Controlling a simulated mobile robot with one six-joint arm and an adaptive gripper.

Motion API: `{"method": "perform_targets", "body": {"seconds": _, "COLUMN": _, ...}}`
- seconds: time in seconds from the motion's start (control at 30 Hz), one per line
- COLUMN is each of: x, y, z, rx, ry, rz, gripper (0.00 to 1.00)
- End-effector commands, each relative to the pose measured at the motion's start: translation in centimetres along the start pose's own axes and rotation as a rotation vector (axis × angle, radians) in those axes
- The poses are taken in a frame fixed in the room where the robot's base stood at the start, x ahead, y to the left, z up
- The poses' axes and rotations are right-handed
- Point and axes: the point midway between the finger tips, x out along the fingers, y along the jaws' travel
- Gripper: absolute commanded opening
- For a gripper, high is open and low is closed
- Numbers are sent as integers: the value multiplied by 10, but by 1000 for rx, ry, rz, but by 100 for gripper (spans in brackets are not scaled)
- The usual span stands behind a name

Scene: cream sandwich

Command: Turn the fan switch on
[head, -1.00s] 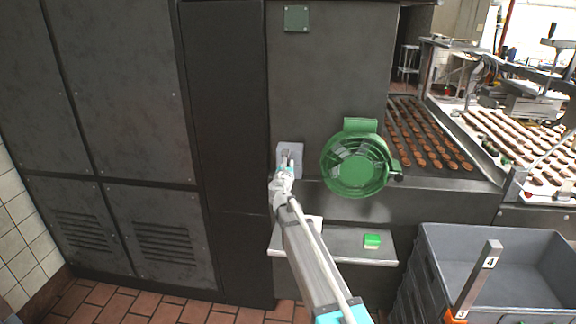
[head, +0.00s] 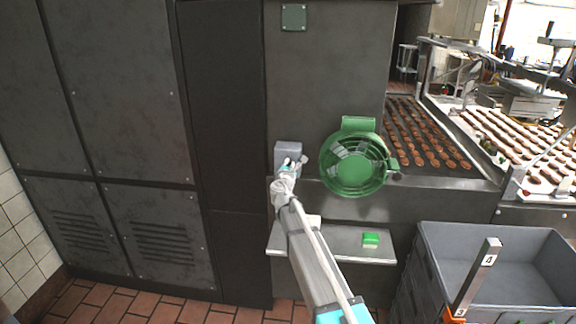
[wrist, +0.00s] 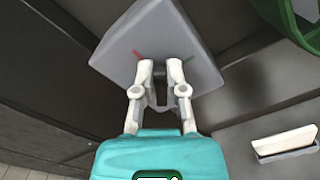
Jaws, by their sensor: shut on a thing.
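The fan switch is a grey box (head: 288,148) on the dark machine panel, left of the green fan (head: 325,165). In the wrist view, the box (wrist: 190,38) has a red mark on the left and a green mark on the right of its face. My gripper (head: 293,163) is at the front of the box. In the wrist view, my gripper (wrist: 160,68) has its fingertips either side of a small dark knob (wrist: 160,73) and is shut on it. The fingers partly hide the knob, and its exact angle is unclear.
A grey crate (head: 500,238) stands at the lower right. Tall dark cabinets (head: 120,90) fill the left. A conveyor of brown items (head: 425,135) runs behind the fan.

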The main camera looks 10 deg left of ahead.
Motion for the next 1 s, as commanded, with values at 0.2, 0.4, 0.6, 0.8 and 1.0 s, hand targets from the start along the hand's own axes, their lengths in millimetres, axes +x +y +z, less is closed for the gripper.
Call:
{"method": "perform_targets", "body": {"seconds": 0.2, "x": -1, "y": -5, "z": -1, "rx": 205, "ry": 0, "rz": -1, "gripper": 0}}
{"method": "perform_targets", "body": {"seconds": 0.4, "x": -1, "y": -9, "z": -2, "rx": 395, "ry": -1, "rz": -2, "gripper": 0}}
{"method": "perform_targets", "body": {"seconds": 0.6, "x": -1, "y": -12, "z": -4, "rx": 585, "ry": -1, "rz": -2, "gripper": 0}}
{"method": "perform_targets", "body": {"seconds": 0.8, "x": -1, "y": -15, "z": -5, "rx": 755, "ry": -2, "rz": -2, "gripper": 0}}
{"method": "perform_targets", "body": {"seconds": 1.0, "x": -1, "y": -16, "z": -7, "rx": 878, "ry": -2, "rz": -2, "gripper": 0}}
